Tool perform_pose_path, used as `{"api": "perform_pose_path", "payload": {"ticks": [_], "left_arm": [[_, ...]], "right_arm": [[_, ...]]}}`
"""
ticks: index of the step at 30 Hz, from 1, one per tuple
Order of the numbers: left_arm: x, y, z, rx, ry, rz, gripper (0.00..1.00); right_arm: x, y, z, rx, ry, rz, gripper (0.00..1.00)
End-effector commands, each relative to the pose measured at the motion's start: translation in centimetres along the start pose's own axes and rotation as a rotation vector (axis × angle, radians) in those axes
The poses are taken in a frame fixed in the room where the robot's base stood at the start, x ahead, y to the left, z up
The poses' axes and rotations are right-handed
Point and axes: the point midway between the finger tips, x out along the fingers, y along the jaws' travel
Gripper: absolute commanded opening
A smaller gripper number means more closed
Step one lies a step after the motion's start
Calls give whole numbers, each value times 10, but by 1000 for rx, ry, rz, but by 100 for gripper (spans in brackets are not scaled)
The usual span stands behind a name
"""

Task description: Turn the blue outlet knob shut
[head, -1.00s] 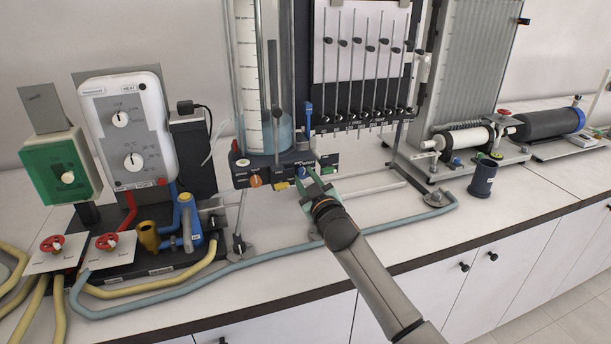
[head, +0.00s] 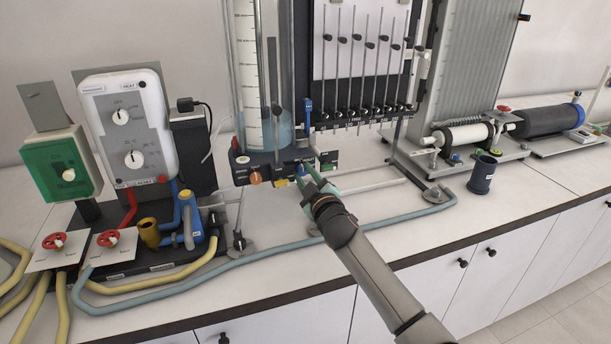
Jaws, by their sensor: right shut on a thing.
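The blue outlet knob (head: 301,170) is on the front of the dark base block (head: 243,173) under the clear water column (head: 258,80). Only a small part of the knob shows; the rest is hidden behind my right gripper (head: 308,178). The right gripper has green fingers and reaches in from the lower right. It is shut on the blue knob, as far as the view shows. An orange knob (head: 255,178) and a yellow part (head: 280,182) sit to the left on the same block. My left gripper is not in view.
A green-fronted box (head: 62,170), a white control unit (head: 127,125) and red valve wheels (head: 54,241) stand at the left. A blue-grey hose (head: 270,264) runs along the bench front. A dark cup (head: 482,174) stands at the right.

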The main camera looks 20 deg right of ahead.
Motion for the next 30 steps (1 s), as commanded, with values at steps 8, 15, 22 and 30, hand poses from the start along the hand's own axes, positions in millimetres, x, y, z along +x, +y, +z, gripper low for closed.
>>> {"api": "perform_pose_path", "payload": {"ticks": [8,15,22,30], "left_arm": [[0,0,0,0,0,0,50],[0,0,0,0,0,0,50],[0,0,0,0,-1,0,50],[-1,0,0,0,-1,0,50]], "right_arm": [[0,0,0,1,1,1,48],[0,0,0,2,1,0,64],[-3,0,0,2,0,0,64],[-31,0,1,1,0,0,64]]}}
